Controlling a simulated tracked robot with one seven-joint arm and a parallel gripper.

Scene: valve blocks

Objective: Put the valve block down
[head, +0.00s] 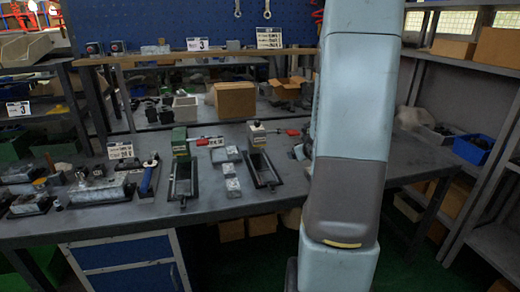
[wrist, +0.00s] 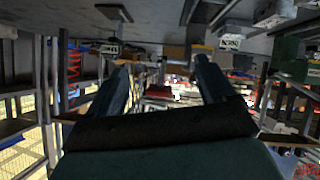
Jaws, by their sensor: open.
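I cannot pick out for certain which piece is the valve block. Small grey metal blocks (head: 229,170) lie on the workbench (head: 325,185) between two dark vise-like fixtures, one with a green end (head: 181,175) and one with a pale end (head: 262,168). A larger grey metal block (head: 98,190) lies on the left of the bench. My gripper (wrist: 163,65) is open in the wrist view, its two dark fingers apart, with nothing visibly held between them. In the head view my arm hides most of it.
A cardboard box (head: 235,100) stands at the back of the bench. A blue bin (head: 472,149) sits on the right shelf. A raised shelf (head: 190,54) runs behind the bench. The bench top just left of my arm has some bare room.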

